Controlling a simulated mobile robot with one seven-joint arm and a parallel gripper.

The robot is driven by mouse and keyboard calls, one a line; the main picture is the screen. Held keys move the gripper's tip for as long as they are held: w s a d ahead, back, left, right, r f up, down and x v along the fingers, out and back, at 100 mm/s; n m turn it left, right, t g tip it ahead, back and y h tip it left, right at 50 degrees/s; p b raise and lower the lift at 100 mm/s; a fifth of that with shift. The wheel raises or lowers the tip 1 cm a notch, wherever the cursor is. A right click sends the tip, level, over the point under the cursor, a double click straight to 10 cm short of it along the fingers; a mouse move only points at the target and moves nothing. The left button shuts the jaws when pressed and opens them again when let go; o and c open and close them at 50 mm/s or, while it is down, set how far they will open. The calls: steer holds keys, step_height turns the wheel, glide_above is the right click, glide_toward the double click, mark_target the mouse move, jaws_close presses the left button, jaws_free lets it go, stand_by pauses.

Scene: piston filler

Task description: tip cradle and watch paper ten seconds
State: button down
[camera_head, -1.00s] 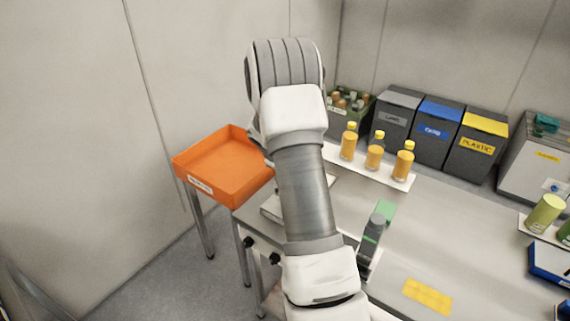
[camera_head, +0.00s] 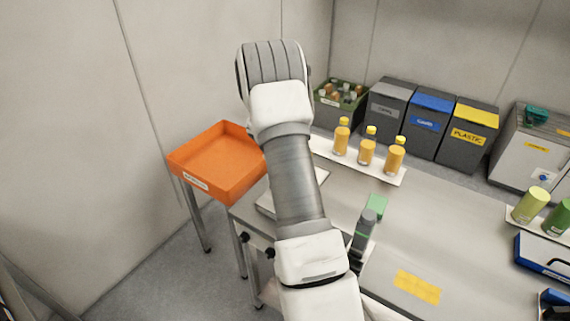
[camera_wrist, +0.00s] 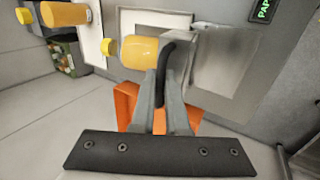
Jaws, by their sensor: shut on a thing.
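My gripper (camera_wrist: 160,105) shows in the wrist view, its grey fingers shut on a dark curved handle (camera_wrist: 168,68). An orange-filled bottle with a yellow cap (camera_wrist: 139,51) lies sideways in that picture, close by the handle. A grey metal, box-like part (camera_wrist: 220,62), perhaps the cradle, is right of the handle; how they join is unclear. In the head view my arm hides the gripper and cradle. A pale flat piece (camera_head: 322,175) shows partly beside my arm; I cannot tell whether it is the paper.
An orange tray (camera_head: 190,158) stands left of the bench. Three orange bottles (camera_head: 366,149) stand on a white strip (camera_head: 398,178). Several bins (camera_head: 430,122) line the back. A dark grey device (camera_head: 363,235) and a yellow patch (camera_head: 417,287) are at the right front.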

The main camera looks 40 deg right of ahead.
steer(key=c, duration=1.2)
jaws_free()
steer(key=b+v, duration=0.1)
steer(key=v, duration=1.6)
steer(key=shift+a+r+b, duration=0.15)
steer(key=shift+r+b, duration=0.05)
steer(key=shift+b, duration=0.15)
steer(key=shift+s, duration=0.1)
